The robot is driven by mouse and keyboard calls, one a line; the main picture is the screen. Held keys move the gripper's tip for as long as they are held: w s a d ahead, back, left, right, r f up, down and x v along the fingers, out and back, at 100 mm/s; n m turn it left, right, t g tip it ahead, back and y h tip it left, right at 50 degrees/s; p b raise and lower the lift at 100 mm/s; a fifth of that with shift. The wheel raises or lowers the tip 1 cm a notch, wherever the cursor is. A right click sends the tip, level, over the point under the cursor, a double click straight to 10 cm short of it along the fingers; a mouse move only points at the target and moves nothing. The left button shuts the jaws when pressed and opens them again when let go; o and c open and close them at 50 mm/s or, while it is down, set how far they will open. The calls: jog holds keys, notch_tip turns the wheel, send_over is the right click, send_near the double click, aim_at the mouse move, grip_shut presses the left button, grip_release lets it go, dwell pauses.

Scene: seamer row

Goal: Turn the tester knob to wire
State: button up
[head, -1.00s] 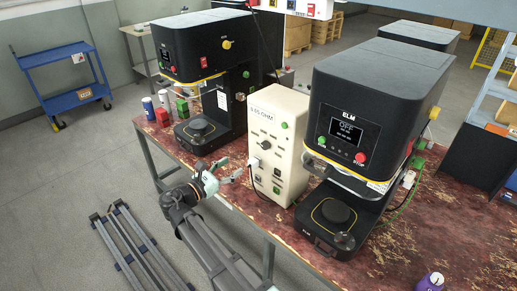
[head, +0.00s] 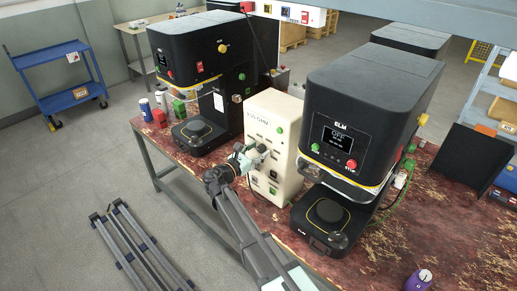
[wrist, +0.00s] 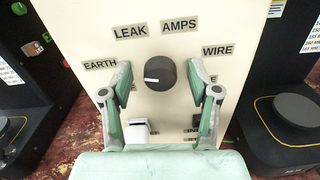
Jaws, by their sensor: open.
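The tester (head: 286,133) is a cream box between two black machines in the head view. Its front panel (wrist: 185,45) fills the middle of the wrist view. The round black knob (wrist: 160,74) has a white pointer mark directed left, a little below the EARTH label (wrist: 100,65). The LEAK label (wrist: 130,32) and AMPS label (wrist: 179,27) are above it; the WIRE label (wrist: 217,50) is upper right. My gripper (wrist: 160,78) is open, with one green finger on each side of the knob and visible gaps between. In the head view my gripper (head: 251,156) hides the knob.
A white plug or socket (wrist: 139,130) is below the knob, beside the left finger. Labels low on the panel are partly hidden by my right finger. The black ELM machine (head: 375,90) stands close on the right, another black machine (head: 195,80) on the left.

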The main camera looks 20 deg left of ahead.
jog(key=shift+w, duration=0.1)
jog(key=c, duration=1.2)
jog(key=shift+o, duration=0.2)
jog(key=shift+f+b, duration=0.15)
jog(key=shift+b, duration=0.4)
